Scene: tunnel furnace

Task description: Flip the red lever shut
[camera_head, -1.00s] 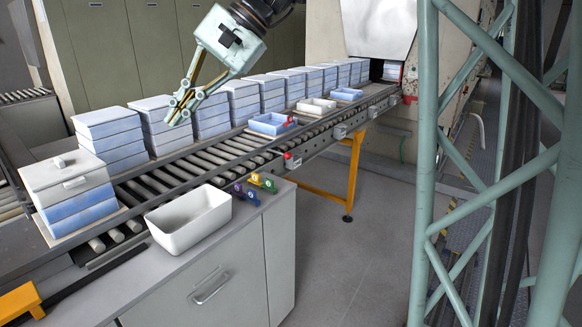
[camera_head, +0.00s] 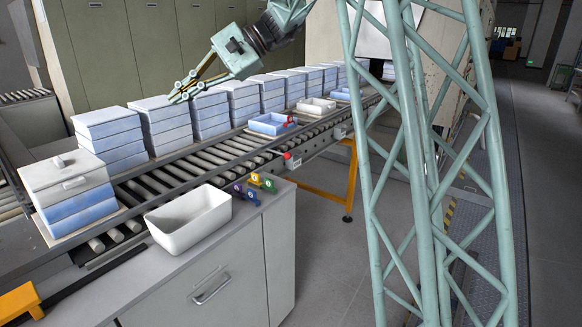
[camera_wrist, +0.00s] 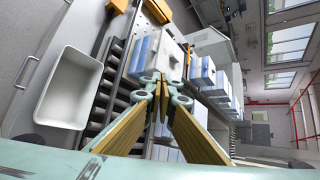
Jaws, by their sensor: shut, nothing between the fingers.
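My gripper (camera_head: 176,97) is shut and empty, in the air in front of the stacked boxes, above the roller conveyor (camera_head: 160,187). In the wrist view its fingers (camera_wrist: 160,80) meet at the tips. A small red part (camera_head: 287,155) sits on the conveyor's near side rail, right of the gripper and well below it. A second red item (camera_head: 291,122) is at the right end of a blue tray (camera_head: 262,124) on the rollers. Both are too small for me to tell which is the lever or how it is set. I see neither in the wrist view.
Blue-white box stacks (camera_head: 164,125) line the conveyor's far side. A white bin (camera_head: 190,222) and several coloured numbered tags (camera_head: 254,181) stand on the near cabinet (camera_head: 225,270). The bin also shows in the wrist view (camera_wrist: 70,88). My green lattice column fills the right.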

